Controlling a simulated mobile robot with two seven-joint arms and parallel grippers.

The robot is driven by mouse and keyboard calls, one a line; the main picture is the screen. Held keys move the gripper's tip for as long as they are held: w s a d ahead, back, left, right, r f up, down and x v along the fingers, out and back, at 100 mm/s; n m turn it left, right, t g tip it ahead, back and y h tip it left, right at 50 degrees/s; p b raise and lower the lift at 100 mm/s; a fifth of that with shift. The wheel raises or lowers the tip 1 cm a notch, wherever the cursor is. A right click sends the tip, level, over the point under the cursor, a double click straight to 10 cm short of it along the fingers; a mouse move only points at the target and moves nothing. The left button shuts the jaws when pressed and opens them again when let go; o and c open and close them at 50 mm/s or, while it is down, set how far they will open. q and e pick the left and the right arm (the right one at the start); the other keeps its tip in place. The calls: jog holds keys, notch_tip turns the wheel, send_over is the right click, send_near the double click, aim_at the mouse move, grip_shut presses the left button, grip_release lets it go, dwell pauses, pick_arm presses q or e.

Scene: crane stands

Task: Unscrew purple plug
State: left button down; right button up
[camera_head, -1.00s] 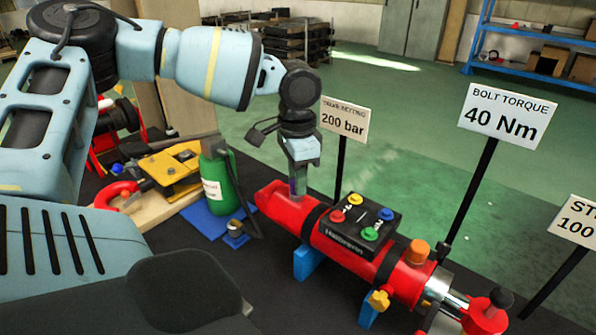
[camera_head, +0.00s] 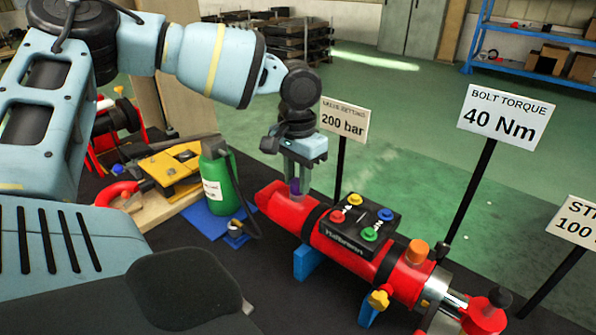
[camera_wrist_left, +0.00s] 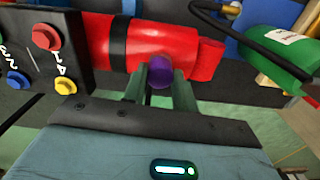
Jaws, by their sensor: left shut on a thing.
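The purple plug (camera_wrist_left: 159,71) sits between the two fingers of my left gripper (camera_wrist_left: 160,85) in the left wrist view. In the head view my left gripper (camera_head: 296,187) points down over the far left end of the red cylinder (camera_head: 277,203), shut on the purple plug (camera_head: 295,187). The cylinder, also in the left wrist view (camera_wrist_left: 165,42), lies on blue supports. Whether the plug's lower end is still in the cylinder cannot be told. My right gripper is not in view.
A black control box (camera_head: 358,226) with coloured buttons sits on the cylinder. An orange plug (camera_head: 417,251) and a yellow knob (camera_head: 378,300) are further right. A green bottle (camera_head: 221,185) stands left of the gripper. Sign posts, including a 40 Nm sign (camera_head: 507,116), stand behind.

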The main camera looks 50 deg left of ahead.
pick_arm(q)
jog(key=shift+r, duration=0.1)
jog(key=n, duration=0.5)
jog(key=shift+w, duration=0.1)
dwell(0.5)
jog(key=shift+n, duration=0.6)
jog(key=n, duration=0.4)
jog(key=shift+n, duration=0.3)
jog(key=shift+n, duration=0.9)
jog(key=shift+r+n, duration=0.1)
jog(key=shift+n, duration=1.4)
